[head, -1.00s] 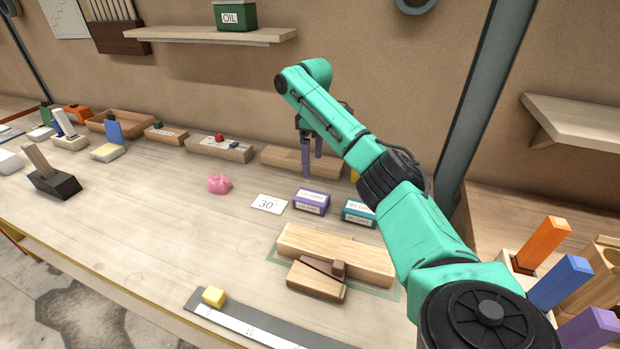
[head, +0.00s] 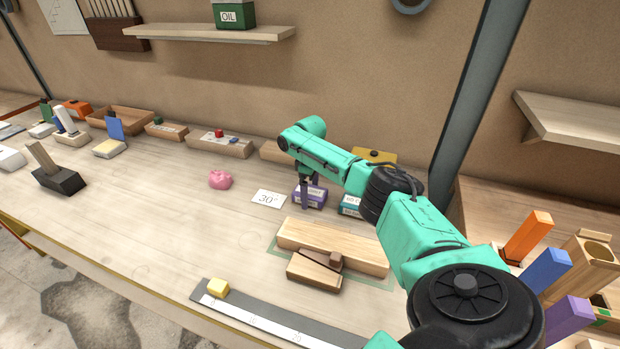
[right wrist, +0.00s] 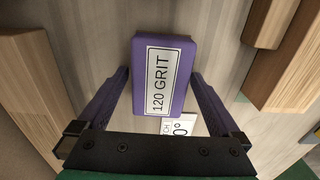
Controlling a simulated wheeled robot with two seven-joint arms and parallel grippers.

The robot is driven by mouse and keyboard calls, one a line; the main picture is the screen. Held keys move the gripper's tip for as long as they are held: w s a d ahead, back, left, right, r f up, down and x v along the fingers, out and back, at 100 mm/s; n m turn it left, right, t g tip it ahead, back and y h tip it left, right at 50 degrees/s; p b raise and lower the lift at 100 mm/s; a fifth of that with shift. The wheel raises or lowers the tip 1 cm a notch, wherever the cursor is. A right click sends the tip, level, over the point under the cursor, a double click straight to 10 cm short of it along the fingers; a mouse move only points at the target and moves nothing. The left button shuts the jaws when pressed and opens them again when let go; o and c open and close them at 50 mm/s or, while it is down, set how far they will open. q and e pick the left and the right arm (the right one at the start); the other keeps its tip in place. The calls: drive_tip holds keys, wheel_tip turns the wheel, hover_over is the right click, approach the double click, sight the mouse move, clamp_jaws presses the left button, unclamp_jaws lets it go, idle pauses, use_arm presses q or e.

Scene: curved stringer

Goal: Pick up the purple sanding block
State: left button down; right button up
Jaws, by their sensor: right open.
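The purple sanding block (head: 311,196) lies on the bench in the head view, partly hidden by my right gripper (head: 306,190). In the right wrist view the purple block (right wrist: 166,74) shows its label reading "120 GRIT". My right gripper (right wrist: 160,95) is open there, with one purple finger on each side of the block's near end. No finger clearly touches the block. My left gripper is not in view.
A teal sanding block (head: 350,205) stands just right of the purple one, partly behind my arm. A "30°" card (head: 268,198) lies to its left, and a pink lump (head: 220,179) beyond that. Wooden pieces (head: 330,248) lie in front.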

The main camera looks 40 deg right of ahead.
drive_tip(key=c, duration=1.3)
drive_tip(key=shift+c, duration=0.2)
wheel_tip(320, 180, up, 14)
drive_tip(key=b, duration=0.2)
wheel_tip(320, 180, up, 6)
drive_tip(key=p, duration=0.1)
hover_over(310, 190)
drive_tip(key=shift+s+a+r, duration=0.1)
drive_tip(key=o, duration=0.8)
drive_tip(key=c, duration=0.5)
